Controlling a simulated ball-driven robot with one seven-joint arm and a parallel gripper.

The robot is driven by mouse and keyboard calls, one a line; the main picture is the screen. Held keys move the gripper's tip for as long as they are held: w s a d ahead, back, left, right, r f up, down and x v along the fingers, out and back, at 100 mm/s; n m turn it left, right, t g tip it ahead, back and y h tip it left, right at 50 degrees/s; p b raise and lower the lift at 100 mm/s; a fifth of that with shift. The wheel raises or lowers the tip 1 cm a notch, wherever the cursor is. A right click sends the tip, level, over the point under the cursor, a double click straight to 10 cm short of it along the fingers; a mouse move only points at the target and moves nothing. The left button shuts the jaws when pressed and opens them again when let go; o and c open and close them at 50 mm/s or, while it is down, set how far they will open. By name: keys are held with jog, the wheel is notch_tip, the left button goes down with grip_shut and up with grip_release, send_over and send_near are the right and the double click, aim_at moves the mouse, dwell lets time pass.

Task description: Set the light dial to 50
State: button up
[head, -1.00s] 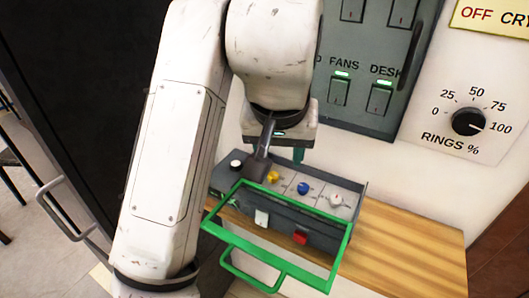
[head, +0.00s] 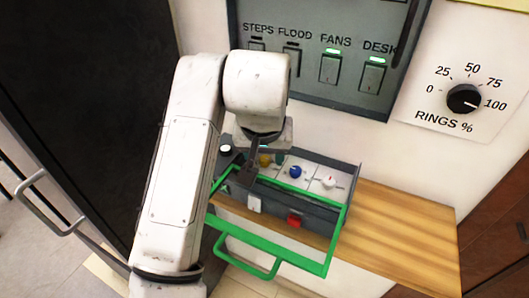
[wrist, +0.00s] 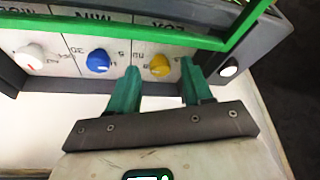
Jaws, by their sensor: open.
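A grey control box holds a yellow knob (wrist: 160,66), a blue knob (wrist: 98,62) and a white knob (wrist: 30,56), each on a labelled panel; the labels appear upside down. In the head view the yellow knob (head: 265,160) is partly covered by my arm. My gripper (wrist: 160,70) is open, its green fingertips on either side of the yellow knob; I cannot tell if they touch it. On the wall, a black RINGS % dial (head: 463,98) has its white mark toward 100.
A green frame with a handle (head: 278,262) surrounds the box front. A white button (head: 254,205) and a red button (head: 294,221) sit on the box front. The wooden shelf (head: 400,225) is clear at right. A switch panel (head: 345,95) is above; FANS and DESK are lit green.

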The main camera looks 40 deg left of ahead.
grip_shut()
dwell(0.5)
jog(key=shift+r+p, duration=0.1)
jog(key=shift+p, duration=0.35)
jog(key=shift+w+d+r+n+p, duration=0.1)
jog(key=shift+r+n+p, duration=0.05)
jog(key=shift+n+p, duration=0.7)
jog(key=n+g+p, duration=0.1)
jog(key=n+p, duration=0.1)
jog(key=p, duration=0.1)
jog(key=n+y+p, duration=0.1)
jog(key=n+p, duration=0.1)
jog(key=p, duration=0.1)
jog(key=shift+w+d+g, duration=0.15)
jog(key=shift+g, duration=0.25)
jog(key=n+p, duration=0.1)
jog(key=n+g+p, duration=0.1)
jog(key=n+p, duration=0.1)
jog(key=shift+w+n+y, duration=0.2)
jog(key=shift+n+y, duration=0.05)
jog(key=shift+y, duration=0.15)
jog(key=shift+f+n+g+p, duration=0.2)
jog(key=shift+n+g+p, duration=0.4)
jog(key=shift+n+p, duration=0.45)
jog(key=shift+n, duration=0.35)
